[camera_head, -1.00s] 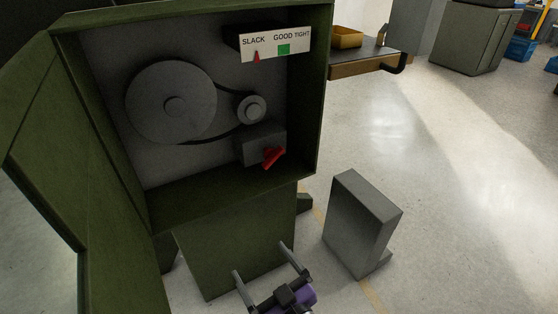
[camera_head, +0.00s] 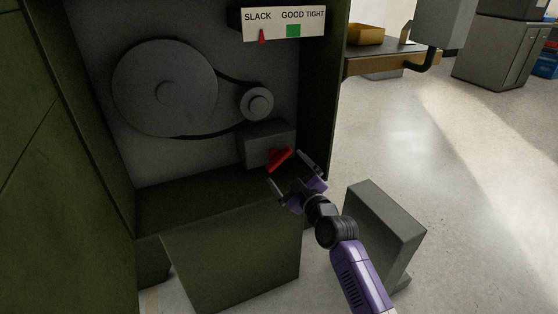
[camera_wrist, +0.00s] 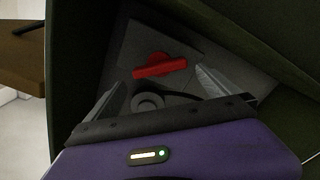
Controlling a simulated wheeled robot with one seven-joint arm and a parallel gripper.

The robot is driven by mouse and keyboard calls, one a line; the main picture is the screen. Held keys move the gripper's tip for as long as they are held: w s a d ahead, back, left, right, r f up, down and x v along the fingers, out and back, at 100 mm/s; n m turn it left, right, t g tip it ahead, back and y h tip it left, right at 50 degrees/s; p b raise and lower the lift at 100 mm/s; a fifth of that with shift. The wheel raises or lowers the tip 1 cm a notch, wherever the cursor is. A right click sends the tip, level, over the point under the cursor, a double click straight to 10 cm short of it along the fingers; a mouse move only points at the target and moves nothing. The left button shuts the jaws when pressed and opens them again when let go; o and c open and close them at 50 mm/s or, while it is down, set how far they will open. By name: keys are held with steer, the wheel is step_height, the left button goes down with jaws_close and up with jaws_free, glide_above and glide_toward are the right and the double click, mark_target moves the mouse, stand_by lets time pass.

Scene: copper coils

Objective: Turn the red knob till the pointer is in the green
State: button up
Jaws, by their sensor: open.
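The red knob (camera_head: 279,159) is a bar handle on the front of a grey box (camera_head: 262,141) inside the green cabinet. In the head view the bar slants up to the right. It also shows in the wrist view (camera_wrist: 159,65), beyond and between the fingertips. My gripper (camera_head: 291,172) is open and empty, its fingers near the knob; I cannot tell whether they touch it. The gauge plate (camera_head: 284,21) reads SLACK, GOOD, TIGHT. Its red pointer (camera_head: 262,37) is under SLACK, left of the green patch (camera_head: 293,31).
A large pulley (camera_head: 165,88) and a small pulley (camera_head: 257,103) are joined by a belt left of and above the knob. The cabinet's right wall (camera_head: 322,95) stands close to my gripper. A grey block (camera_head: 384,225) stands on the floor to the right. Open floor lies beyond.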

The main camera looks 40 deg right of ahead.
mark_target(280, 161)
steer(key=x, duration=0.6)
steer(key=shift+w+p, duration=0.4)
steer(key=c, duration=1.1)
steer(key=shift+m, duration=0.3)
